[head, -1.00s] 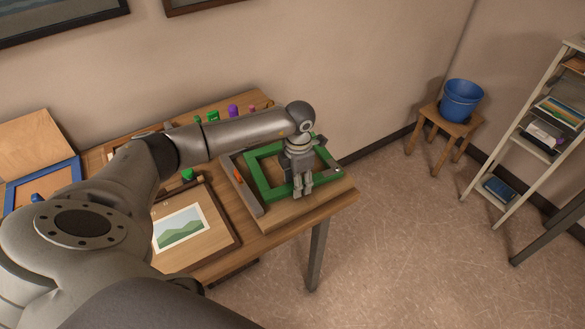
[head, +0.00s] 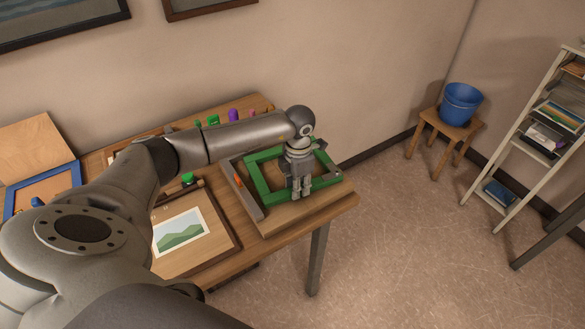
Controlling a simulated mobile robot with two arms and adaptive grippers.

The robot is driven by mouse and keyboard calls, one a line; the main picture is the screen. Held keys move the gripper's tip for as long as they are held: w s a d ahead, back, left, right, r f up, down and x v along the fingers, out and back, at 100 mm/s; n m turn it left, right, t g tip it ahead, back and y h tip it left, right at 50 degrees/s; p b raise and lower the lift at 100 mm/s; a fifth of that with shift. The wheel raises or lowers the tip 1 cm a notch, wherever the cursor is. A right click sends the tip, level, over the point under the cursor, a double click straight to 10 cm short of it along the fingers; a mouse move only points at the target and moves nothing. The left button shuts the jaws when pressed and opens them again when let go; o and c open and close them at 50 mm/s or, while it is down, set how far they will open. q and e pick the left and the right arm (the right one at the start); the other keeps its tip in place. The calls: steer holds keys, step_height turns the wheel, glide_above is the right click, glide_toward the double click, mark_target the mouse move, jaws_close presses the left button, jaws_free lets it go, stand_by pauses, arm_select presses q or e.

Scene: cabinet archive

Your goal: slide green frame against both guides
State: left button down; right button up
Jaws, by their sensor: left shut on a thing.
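The green frame (head: 258,180) lies on a wooden board (head: 290,214) at the right end of the table in the head view. A grey guide bar (head: 240,190) runs along the frame's left side, with a small orange piece on it. The second guide is mostly hidden behind my arm and the frame. My left gripper (head: 301,193) points down over the frame's front right part and is shut on the frame's near side. My arm and gripper hide part of the frame. My right gripper is not in view.
A picture with a green landscape (head: 178,232) lies on a panel left of the board. A blue frame (head: 45,190) lies at the far left. Small coloured items (head: 233,115) stand at the table's back. A stool with a blue bucket (head: 461,104) and a shelf (head: 530,135) stand right.

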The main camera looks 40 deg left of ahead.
arm_select(q)
steer(key=shift+r, duration=0.15)
stand_by(0.3)
steer(key=shift+r+p, duration=1.55)
steer(key=shift+r, duration=0.85)
steer(key=shift+f, duration=0.1)
steer(key=shift+n, duration=0.7)
steer(key=shift+a+f+b, duration=0.25)
steer(key=shift+f+b, duration=0.4)
steer(key=shift+f, duration=0.15)
steer(key=shift+a+f+b, duration=0.2)
steer(key=shift+f+b, duration=0.45)
steer(key=shift+f, duration=0.1)
steer(key=shift+a+f+b, duration=0.25)
steer(key=shift+f+b, duration=0.4)
steer(key=shift+f, duration=0.15)
steer(key=shift+w+a+b, duration=0.3)
steer(key=shift+a+b, duration=0.1)
steer(key=shift+a, duration=0.2)
steer(key=shift+s+a+r+p, duration=0.1)
steer(key=shift+s+a+p, duration=0.2)
steer(key=shift+s, duration=0.3)
